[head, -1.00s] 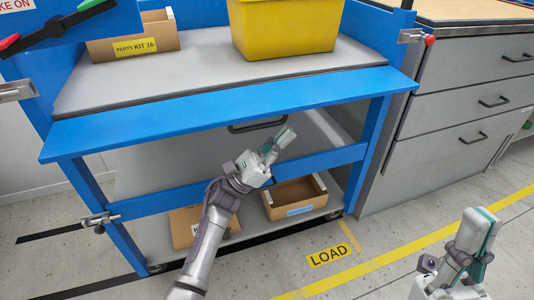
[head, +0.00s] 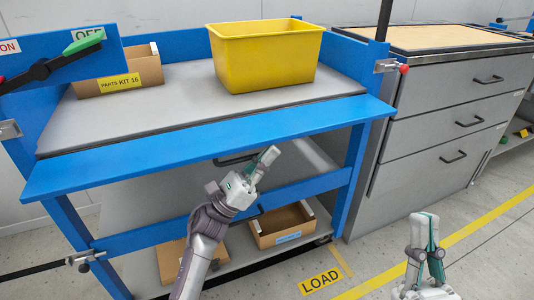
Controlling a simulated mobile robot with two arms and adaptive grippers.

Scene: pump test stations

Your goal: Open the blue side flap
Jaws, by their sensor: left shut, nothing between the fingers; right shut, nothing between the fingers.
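A long blue panel (head: 210,145), which looks like the side flap, runs along the near edge of the blue cart's grey top. It appears folded outward, roughly level with that top; I cannot see its hinge. My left gripper (head: 269,157) is shut and empty, just below and in front of the panel's near edge, right of its middle. I cannot tell whether it touches anything. My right gripper (head: 428,220) is shut and empty at the lower right, over the floor and away from the cart. A latch with a red knob (head: 388,67) sits at the cart's right corner.
A yellow bin (head: 268,65) and a PARTS KIT 16 box (head: 120,80) stand on the top. A blue crossbar (head: 170,228) and an open carton (head: 282,226) are below. A grey drawer cabinet (head: 445,120) stands right. Floor near the LOAD mark (head: 320,281) is clear.

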